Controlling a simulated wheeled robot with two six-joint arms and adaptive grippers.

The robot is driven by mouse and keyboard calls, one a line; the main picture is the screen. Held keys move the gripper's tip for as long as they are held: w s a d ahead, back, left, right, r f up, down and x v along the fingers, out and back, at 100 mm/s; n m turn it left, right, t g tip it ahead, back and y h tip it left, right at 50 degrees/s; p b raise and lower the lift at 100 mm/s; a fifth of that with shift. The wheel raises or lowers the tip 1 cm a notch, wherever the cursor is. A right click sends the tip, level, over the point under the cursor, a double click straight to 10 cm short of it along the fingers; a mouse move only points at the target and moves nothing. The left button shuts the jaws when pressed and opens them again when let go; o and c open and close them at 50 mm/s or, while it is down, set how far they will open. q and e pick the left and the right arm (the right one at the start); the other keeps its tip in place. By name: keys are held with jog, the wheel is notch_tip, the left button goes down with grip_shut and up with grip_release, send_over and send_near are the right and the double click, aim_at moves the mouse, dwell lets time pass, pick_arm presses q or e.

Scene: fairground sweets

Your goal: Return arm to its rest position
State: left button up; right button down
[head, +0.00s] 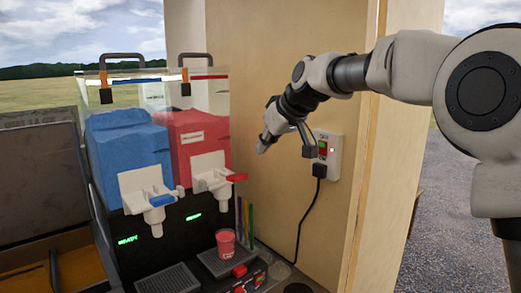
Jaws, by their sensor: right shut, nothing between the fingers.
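My right arm reaches in from the right in the head view, and my right gripper (263,148) is shut and empty. It appears beside the red tank, up and to the right of the red tap handle (236,178), with a visual gap between them. It also appears just left of the wall socket (328,155); how far it is from the wall is hard to tell. My left gripper is out of view.
The slush machine (127,221) has a blue tank (128,150) and a red tank (195,137). A cup with red slush (226,244) stands upright under the red tap. A black cable (302,222) hangs from the socket. A wooden panel (290,45) stands behind.

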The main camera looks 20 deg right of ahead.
dwell(0.5)
notch_tip(320, 180, down, 30)
jog(key=s+f+g, duration=0.1)
jog(key=s+g, duration=0.1)
jog(key=g, duration=0.4)
jog(key=s+f+g+h, duration=0.1)
jog(key=s+f, duration=0.3)
jog(key=f, duration=0.2)
jog(key=s+f+g, duration=0.1)
jog(key=s+f, duration=0.2)
jog(key=f, duration=0.3)
jog(key=s+f+m+g+h, duration=0.1)
jog(key=s+f+g, duration=0.2)
jog(key=s+f, duration=1.4)
jog(key=s+f+m+t+h, duration=0.1)
jog(key=s+m+t, duration=0.2)
jog(key=s, duration=1.2)
jog(key=shift+s+d+f+b, duration=0.2)
jog(key=shift+s+d+b, duration=0.2)
jog(key=shift+d, duration=0.05)
